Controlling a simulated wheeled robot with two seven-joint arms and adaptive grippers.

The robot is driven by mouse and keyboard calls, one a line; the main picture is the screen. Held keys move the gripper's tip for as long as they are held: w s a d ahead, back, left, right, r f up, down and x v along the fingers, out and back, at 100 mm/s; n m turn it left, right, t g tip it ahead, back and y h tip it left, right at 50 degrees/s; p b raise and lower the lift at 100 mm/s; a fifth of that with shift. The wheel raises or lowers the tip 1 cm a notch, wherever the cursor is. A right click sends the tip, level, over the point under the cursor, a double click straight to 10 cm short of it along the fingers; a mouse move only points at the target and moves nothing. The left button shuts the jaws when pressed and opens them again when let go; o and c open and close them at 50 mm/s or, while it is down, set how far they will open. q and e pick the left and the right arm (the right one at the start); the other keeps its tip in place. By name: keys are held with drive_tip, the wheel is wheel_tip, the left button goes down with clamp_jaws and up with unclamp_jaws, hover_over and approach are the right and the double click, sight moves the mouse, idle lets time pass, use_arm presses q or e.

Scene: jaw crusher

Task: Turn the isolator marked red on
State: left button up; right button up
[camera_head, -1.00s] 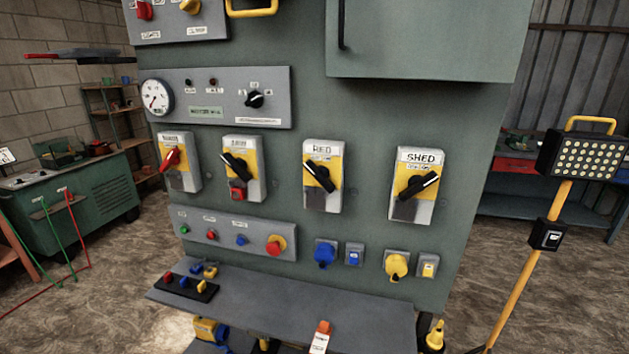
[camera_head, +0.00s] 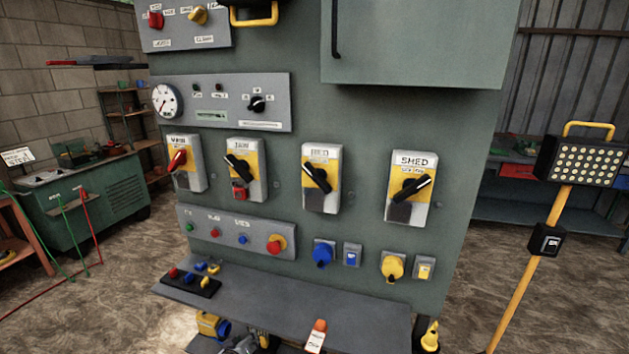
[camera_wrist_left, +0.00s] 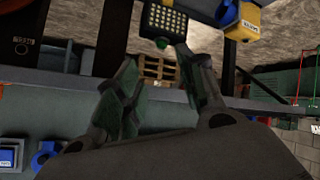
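The isolator marked RED (camera_head: 331,160) is the third in a row of isolators on the green cabinet. It is a grey box with a yellow plate. Its black handle (camera_head: 317,179) lies diagonally, from upper left to lower right. Nothing touches it. My left gripper (camera_wrist_left: 164,72) is open and empty in the left wrist view, its two fingers spread apart. The RED isolator cannot be made out in that view. My right gripper is not in view.
The SHED isolator (camera_head: 421,172) is to the right; two others, one with a red handle (camera_head: 178,160), are to the left. Blue (camera_head: 323,254) and yellow (camera_head: 392,267) sockets sit below. A grey shelf (camera_head: 270,302) juts out underneath. A work lamp (camera_head: 580,160) stands at right.

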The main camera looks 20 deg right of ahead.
use_arm(q)
drive_tip(key=w+d+r+t+h, duration=0.1)
drive_tip(key=d+r, duration=0.3)
drive_tip(key=r, duration=0.6)
drive_tip(key=w+d+r+n+t+h, duration=0.15)
drive_tip(key=d+r, duration=0.25)
drive_tip(key=r, duration=0.6)
drive_tip(key=w+d+r+m+t+h, duration=0.1)
drive_tip(key=w+d+r, duration=0.15)
drive_tip(key=r, duration=0.75)
drive_tip(key=s+d+r+h, duration=0.1)
drive_tip(key=s+d+r, duration=0.1)
drive_tip(key=r, duration=0.5)
drive_tip(key=s+d+r+t, duration=0.1)
drive_tip(key=s+d+r, duration=0.2)
drive_tip(key=r, duration=0.4)
drive_tip(key=s+d+r+h+p, duration=0.1)
drive_tip(key=s+d+r, duration=0.2)
drive_tip(key=r, duration=0.4)
drive_tip(key=shift+s+r+n+h, duration=0.35)
drive_tip(key=shift+s+r, duration=0.05)
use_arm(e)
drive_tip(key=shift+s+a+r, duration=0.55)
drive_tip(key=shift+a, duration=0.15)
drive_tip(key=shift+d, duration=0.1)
